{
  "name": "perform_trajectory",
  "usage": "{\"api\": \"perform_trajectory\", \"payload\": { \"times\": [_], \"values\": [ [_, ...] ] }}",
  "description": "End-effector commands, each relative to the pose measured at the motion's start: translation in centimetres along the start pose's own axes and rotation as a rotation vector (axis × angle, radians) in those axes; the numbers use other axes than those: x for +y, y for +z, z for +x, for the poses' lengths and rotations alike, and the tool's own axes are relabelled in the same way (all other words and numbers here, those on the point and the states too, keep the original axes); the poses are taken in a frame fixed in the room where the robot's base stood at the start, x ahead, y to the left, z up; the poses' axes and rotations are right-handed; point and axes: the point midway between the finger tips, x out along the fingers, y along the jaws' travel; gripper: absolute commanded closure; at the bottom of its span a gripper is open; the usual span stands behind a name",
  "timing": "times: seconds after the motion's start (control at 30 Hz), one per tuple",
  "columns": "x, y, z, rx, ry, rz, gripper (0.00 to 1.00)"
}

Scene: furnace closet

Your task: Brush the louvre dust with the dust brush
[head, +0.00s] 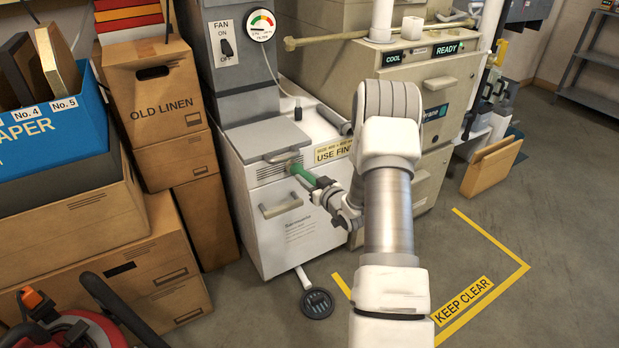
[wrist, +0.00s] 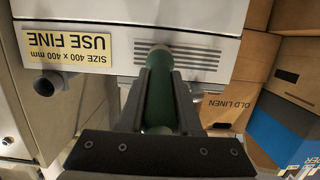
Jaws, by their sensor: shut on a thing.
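My gripper (head: 318,186) is shut on the green dust brush (head: 302,173), in front of the white cabinet (head: 290,232). The wrist view shows the brush's green handle (wrist: 158,105) between the two dark fingers, pointing away from me. Its far end is at the edge of the slotted louvre (wrist: 195,62) on the cabinet's upper front. The louvre (head: 270,171) also shows left of the brush tip in the head view. I cannot tell whether the bristles touch it. The dust itself is too small to make out.
A grey lid (head: 267,140) and a handle (head: 281,204) are near the louvre. Cardboard boxes (head: 160,100) stand close on the left. A black round floor tool (head: 318,303) lies below. The yellow-marked floor (head: 490,250) on the right is clear.

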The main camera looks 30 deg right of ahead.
Motion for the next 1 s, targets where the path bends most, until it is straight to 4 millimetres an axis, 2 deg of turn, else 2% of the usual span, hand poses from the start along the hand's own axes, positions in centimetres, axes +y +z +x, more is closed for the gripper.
{"api": "perform_trajectory", "payload": {
  "times": [0.43,1.0],
  "values": [
    [0.2,0.0,0.1,0.0,0.001,0.001,1.0],
    [3.5,-0.1,0.1,0.002,0.002,0.0,1.0]
  ]
}}
